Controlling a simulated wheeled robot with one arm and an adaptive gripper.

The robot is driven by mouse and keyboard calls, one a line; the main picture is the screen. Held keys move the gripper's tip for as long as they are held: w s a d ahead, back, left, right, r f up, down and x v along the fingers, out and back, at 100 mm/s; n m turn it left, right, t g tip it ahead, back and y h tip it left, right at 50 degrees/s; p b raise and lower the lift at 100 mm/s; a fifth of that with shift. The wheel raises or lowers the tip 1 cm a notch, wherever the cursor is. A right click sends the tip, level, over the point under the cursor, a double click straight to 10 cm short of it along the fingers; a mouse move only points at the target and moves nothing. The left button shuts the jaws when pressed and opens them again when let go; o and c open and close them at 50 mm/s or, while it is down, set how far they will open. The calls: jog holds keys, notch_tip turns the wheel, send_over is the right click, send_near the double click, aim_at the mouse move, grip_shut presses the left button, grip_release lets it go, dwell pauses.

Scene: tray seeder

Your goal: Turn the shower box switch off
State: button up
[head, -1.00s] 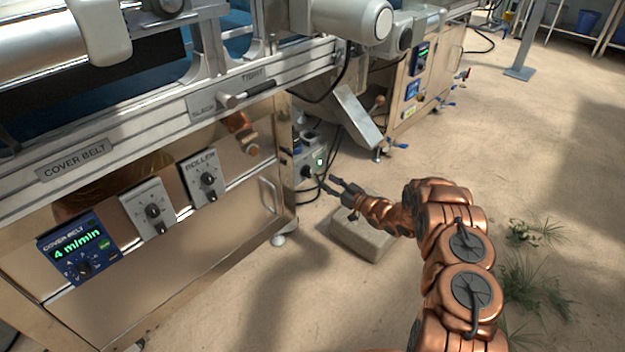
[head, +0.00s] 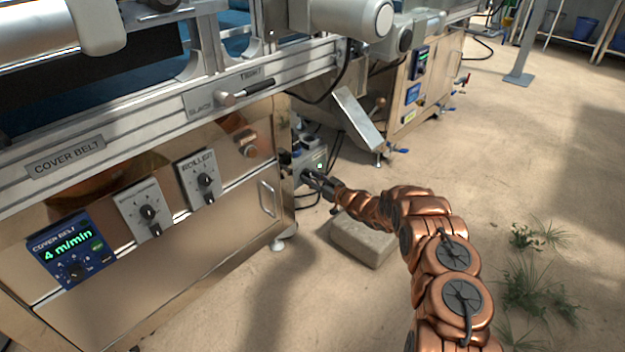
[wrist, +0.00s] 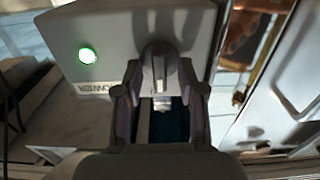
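The shower box is a grey box (wrist: 115,30) in the wrist view, with a lit green lamp (wrist: 88,55) and a partly covered POWER label below it. Its dark grey rotary switch (wrist: 160,65) stands out from the face, its grip looking roughly upright. My gripper (wrist: 160,85) is open, with one finger on each side of the switch; I cannot tell whether they touch it. In the head view the box (head: 318,157) is beyond the near machine's right end, and my gripper (head: 308,177) is at its front, hiding the switch.
A stone block (head: 362,240) lies on the floor under my arm. The near machine's steel cabinet (head: 225,225) with its handle is to the left. A slanted metal chute (head: 357,118) and cables are behind the box. The floor at right is open, with grass tufts.

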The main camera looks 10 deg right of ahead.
grip_shut()
jog(key=shift+n, duration=0.3)
dwell(0.3)
jog(key=n+p, duration=0.2)
jog(key=n, duration=0.3)
jog(key=n+p, duration=0.2)
jog(key=n, duration=0.4)
dwell(0.3)
jog(key=shift+f+n, duration=0.1)
jog(key=shift+n, duration=0.2)
grip_release()
